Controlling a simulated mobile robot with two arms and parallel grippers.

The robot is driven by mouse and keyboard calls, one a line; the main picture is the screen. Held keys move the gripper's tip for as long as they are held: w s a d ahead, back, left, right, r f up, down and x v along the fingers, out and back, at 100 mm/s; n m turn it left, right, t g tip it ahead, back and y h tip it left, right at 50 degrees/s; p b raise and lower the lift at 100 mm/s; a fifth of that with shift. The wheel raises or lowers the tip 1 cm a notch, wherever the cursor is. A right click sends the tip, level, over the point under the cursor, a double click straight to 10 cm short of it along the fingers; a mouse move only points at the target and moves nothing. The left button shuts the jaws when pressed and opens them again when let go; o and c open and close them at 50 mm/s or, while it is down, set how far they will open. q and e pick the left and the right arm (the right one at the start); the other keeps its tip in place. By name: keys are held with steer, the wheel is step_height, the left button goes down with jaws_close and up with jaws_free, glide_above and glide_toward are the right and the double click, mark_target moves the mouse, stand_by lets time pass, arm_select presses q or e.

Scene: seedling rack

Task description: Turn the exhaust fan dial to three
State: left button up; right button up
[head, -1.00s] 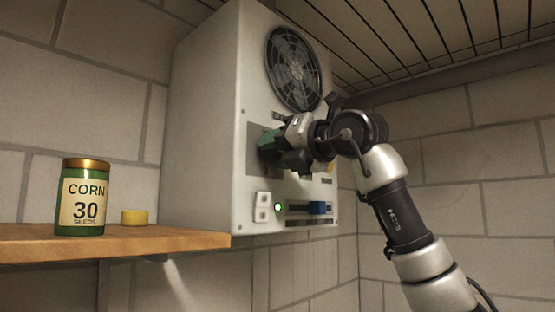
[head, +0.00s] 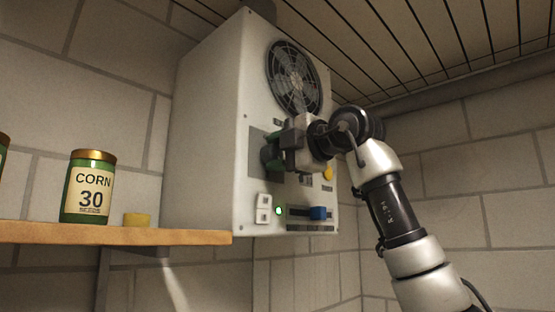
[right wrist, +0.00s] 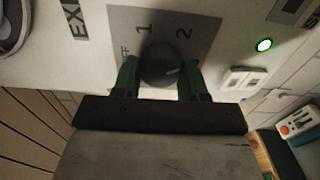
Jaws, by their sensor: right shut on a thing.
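The exhaust fan dial (right wrist: 158,62) is a dark round knob on a grey plate (right wrist: 205,27) marked OFF, 1 and 2 in the right wrist view. Its pale pointer mark points to the right, past the 2, toward my right-hand finger. No 3 can be read; that part of the plate is hidden by the finger. My right gripper (right wrist: 160,78) is shut on the dial, with one green finger on each side. In the head view my right gripper (head: 272,150) covers the dial on the front of the white control box (head: 215,120). My left gripper is not in view.
The fan grille (head: 294,77) is above the dial. Below are a white switch (head: 263,208), a lit green lamp (head: 278,211) and a blue slider (head: 318,213); a yellow knob (head: 328,172) is to the right. A corn jar (head: 88,187) stands on the wooden shelf (head: 60,234).

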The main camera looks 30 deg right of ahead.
steer(key=m+b, duration=0.2)
steer(key=m, duration=0.4)
stand_by(0.7)
steer(key=o, duration=0.9)
steer(key=shift+d, duration=0.1)
steer(key=shift+s, duration=0.1)
steer(key=shift+s+d+b, duration=0.1)
steer(key=shift+s+b, duration=0.2)
steer(key=b+v, duration=0.3)
steer(key=v, duration=0.7)
steer(key=shift+d+b, duration=0.1)
steer(key=shift+b, duration=0.3)
steer(key=shift+w, duration=0.1)
